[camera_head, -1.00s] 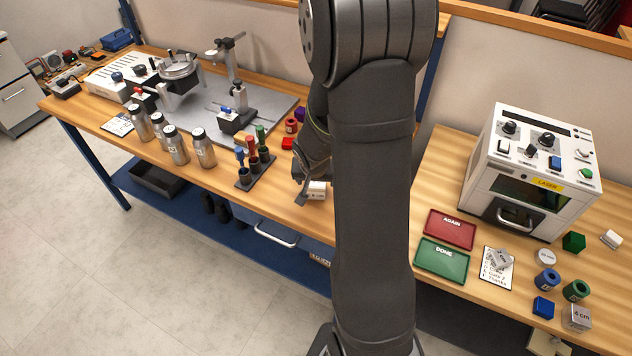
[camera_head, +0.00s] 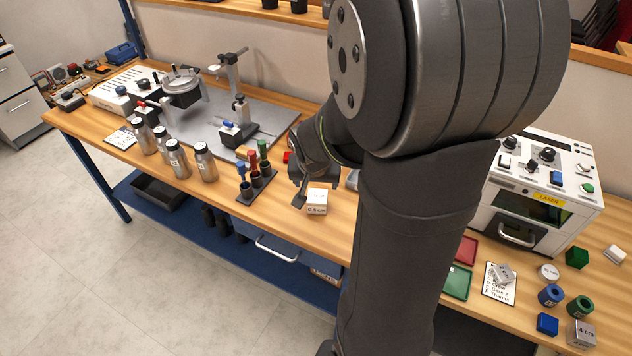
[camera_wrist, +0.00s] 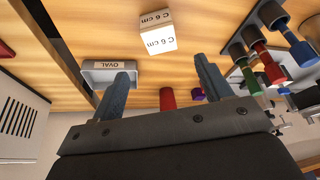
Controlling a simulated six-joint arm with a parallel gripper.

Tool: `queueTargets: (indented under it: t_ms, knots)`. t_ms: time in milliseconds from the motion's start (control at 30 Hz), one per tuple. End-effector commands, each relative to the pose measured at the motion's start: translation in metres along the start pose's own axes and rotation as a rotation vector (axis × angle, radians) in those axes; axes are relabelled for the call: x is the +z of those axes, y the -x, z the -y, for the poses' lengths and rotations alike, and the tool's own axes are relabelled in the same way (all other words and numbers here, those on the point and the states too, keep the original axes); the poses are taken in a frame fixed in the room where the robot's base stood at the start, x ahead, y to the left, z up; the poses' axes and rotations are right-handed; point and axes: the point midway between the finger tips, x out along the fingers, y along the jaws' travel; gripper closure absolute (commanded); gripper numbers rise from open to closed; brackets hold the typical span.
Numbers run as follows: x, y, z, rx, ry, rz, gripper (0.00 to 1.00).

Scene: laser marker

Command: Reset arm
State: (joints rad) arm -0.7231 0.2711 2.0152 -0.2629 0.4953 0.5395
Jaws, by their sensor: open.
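My gripper (camera_head: 300,190) is in the middle of the head view, over the workbench, just left of a white cube marked "C 6 cm" (camera_head: 316,201). In the wrist view my gripper (camera_wrist: 160,74) shows two dark fingers spread apart with nothing between them. The same white cube (camera_wrist: 155,36) lies on the wood beyond the fingertips, apart from them. A grey tray labelled "OVAL" (camera_wrist: 92,77) shows behind the left finger.
A rack with blue, red and green tools (camera_head: 256,184) stands left of my gripper. Several metal bottles (camera_head: 178,160) stand farther left. At right are the laser machine (camera_head: 530,205), a green tray (camera_head: 457,283), a red tray (camera_head: 468,250), and several small blocks and rings. My arm hides the bench's middle.

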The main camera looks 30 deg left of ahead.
Motion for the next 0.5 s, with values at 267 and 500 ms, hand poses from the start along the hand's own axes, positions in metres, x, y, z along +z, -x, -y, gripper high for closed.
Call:
queueTargets:
  t_ms: [267,500]
  knots:
    - [0.0,-0.003,0.0,0.001,0.0,0.002,0.29]
    - [0.001,-0.025,-0.001,0.002,0.001,0.004,0.29]
